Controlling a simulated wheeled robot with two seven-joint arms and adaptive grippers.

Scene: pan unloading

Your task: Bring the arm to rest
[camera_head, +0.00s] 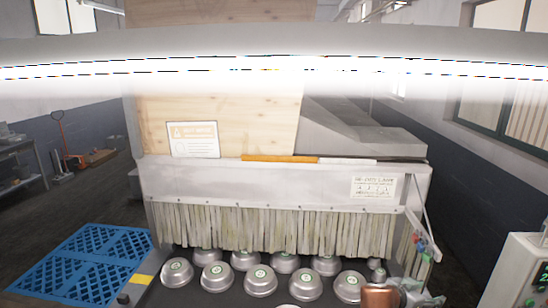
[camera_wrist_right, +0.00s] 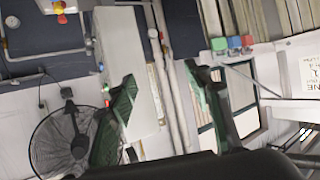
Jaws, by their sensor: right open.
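My right gripper (camera_head: 424,292) shows only in part at the bottom right of the head view, beside the machine's front right corner. In the right wrist view its two green fingers stand apart with nothing between them, so the gripper (camera_wrist_right: 160,75) is open and empty. My left gripper is in neither view. Several silver round pans (camera_head: 260,281) with green-marked centres sit on the dark surface under the machine's strip curtain (camera_head: 235,228). The pans in front are cut off by the lower edge of the head view.
The machine's metal hood (camera_head: 290,185) stands ahead. A blue pallet (camera_head: 85,255) lies at left, a white control box (camera_head: 522,270) stands at right. The wrist view shows a fan (camera_wrist_right: 62,140).

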